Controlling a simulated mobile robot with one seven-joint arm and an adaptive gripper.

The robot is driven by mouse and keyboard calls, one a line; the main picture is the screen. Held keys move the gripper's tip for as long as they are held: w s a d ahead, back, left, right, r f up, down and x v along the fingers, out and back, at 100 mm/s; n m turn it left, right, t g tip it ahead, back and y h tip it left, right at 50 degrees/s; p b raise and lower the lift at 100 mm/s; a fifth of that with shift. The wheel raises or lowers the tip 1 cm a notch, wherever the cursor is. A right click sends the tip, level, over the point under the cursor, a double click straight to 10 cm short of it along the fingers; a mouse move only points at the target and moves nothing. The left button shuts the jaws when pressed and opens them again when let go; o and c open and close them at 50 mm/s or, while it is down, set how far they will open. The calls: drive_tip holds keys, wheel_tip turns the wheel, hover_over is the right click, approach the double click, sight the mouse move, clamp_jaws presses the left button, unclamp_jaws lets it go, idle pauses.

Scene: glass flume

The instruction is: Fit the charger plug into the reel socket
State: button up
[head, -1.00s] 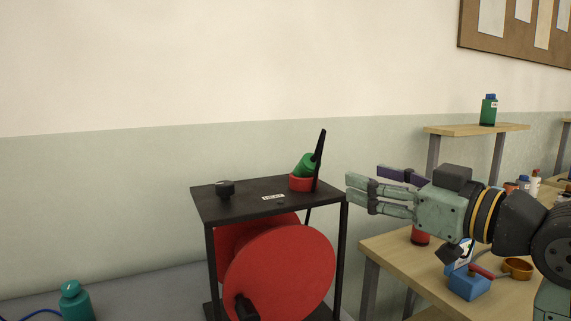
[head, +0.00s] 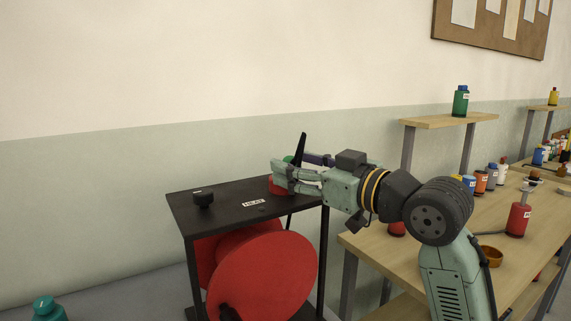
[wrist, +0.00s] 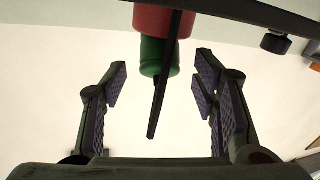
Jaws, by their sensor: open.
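The red reel socket (head: 276,185) sits on the black top of the reel stand, partly hidden by my gripper. A green plug-like cylinder (head: 288,159), apparently the charger plug, is at the socket's mouth and mostly hidden behind my fingers. A thin black flap (head: 300,148) stands up beside it. In the wrist view the red socket (wrist: 160,20) is at the top, with the green plug (wrist: 152,54) projecting from it and the black flap (wrist: 165,75) crossing in front. My gripper (wrist: 160,85) is open, its fingers on either side of the plug, with gaps on both sides. How deep the plug sits is hidden.
The black stand (head: 220,216) carries a black knob (head: 203,200) and a white label (head: 253,203); a red reel (head: 265,280) hangs below. A wooden table (head: 360,243) with bottles and a raised shelf (head: 448,121) are to the right. A teal bottle (head: 47,309) is at lower left.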

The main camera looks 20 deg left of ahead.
drive_tip(key=shift+x, duration=0.8)
drive_tip(key=shift+c, duration=0.4)
drive_tip(key=shift+d, duration=0.1)
clamp_jaws()
